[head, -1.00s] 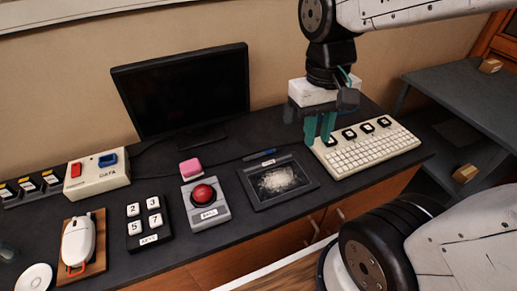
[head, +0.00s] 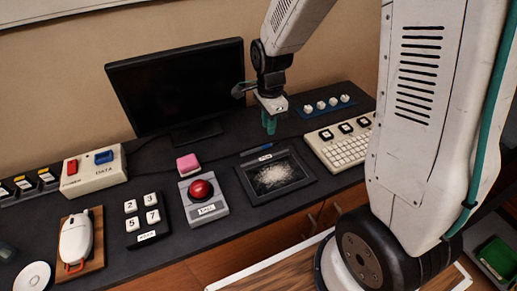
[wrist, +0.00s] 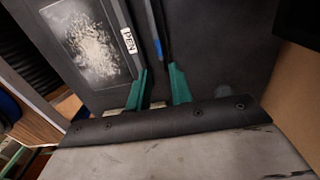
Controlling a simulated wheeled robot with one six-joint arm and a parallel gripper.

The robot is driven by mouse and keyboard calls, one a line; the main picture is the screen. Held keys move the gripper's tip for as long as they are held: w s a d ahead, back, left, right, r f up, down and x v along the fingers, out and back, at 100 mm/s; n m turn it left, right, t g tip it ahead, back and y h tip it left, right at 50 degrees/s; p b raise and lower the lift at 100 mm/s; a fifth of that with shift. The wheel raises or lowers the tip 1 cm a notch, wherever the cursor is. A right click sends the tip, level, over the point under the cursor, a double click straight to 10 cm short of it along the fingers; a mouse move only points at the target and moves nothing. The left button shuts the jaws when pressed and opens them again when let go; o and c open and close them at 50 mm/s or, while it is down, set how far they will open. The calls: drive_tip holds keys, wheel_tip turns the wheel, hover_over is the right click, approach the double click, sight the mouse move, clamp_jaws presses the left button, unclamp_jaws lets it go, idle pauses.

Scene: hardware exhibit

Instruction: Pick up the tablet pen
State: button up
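The tablet pen (head: 256,151) is a thin dark stick with a blue part. It lies on the dark desk just behind the drawing tablet (head: 242,178). In the wrist view the pen (wrist: 156,30) shows at the top middle, alongside the tablet edge with its "PEN" label. My gripper (head: 269,131) is above the desk near the right end of the pen, its green fingers pointing down. In the wrist view the fingers (wrist: 159,78) are apart, with the pen running towards the gap between them. Nothing is held. The exact height above the pen is hard to tell.
A red button box (head: 204,208) stands left of the tablet, with a pink block (head: 188,163) behind it. A white keyboard (head: 345,152) is to the right, and a blue strip with white knobs (head: 328,107) is behind it. A black monitor (head: 180,85) stands at the back.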

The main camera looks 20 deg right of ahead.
sight(270, 144)
drive_tip(key=f, duration=0.7)
drive_tip(key=shift+d+f, duration=0.15)
drive_tip(key=shift+d, duration=0.2)
drive_tip(key=shift+c, duration=0.3)
clamp_jaws()
